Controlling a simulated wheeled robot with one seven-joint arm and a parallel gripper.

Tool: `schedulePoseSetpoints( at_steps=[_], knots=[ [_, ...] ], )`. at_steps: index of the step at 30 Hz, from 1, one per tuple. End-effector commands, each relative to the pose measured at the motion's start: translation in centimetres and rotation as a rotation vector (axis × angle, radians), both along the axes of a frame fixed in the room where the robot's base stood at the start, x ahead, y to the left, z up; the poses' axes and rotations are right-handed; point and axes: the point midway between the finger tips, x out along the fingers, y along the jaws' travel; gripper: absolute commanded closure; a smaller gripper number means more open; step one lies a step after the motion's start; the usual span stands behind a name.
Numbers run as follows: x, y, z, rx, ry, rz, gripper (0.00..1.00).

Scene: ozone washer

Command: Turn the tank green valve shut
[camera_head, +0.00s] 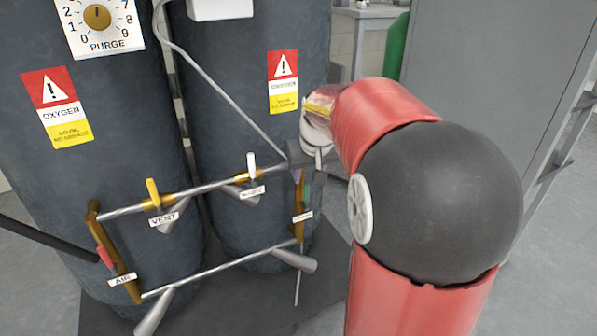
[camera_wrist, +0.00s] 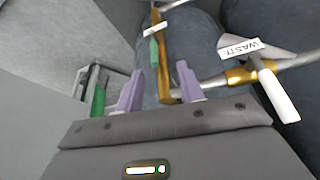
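The green valve handle (camera_wrist: 154,52) shows in the wrist view. It lies along the brass fitting (camera_wrist: 164,60) at the right end of the pipe frame. In the head view a small green part (camera_head: 308,192) shows just under my gripper (camera_head: 299,174), partly hidden. My gripper (camera_wrist: 160,88) is open, with two purple fingers spread apart. The brass fitting shows between them, and the green handle lies beyond the fingertips. Nothing is held. I cannot tell whether a finger touches the fitting. The small tag (camera_wrist: 155,30) by the green handle is unreadable.
A white valve handle (camera_wrist: 278,95) labelled WASTE sits close right of my gripper in the wrist view. A yellow VENT handle (camera_head: 153,193) and a red AIR handle (camera_head: 105,258) lie farther left. Dark tanks (camera_head: 225,100) stand behind the pipes. A grey cabinet (camera_head: 490,70) stands right.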

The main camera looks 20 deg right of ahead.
Motion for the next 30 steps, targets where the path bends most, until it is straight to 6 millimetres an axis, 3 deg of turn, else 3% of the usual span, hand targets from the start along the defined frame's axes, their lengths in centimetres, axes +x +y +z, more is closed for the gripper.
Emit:
schedulePoseSetpoints(
  at_steps=[4,18,30],
  knots=[
    [1.2,-1.3,-1.0,0.003,0.006,-0.008,0.62],
    [3.6,-1.6,-7.0,0.003,0.008,-0.008,0.62],
    [4.1,-1.7,-7.9,0.003,0.005,-0.008,0.62]
  ],
)
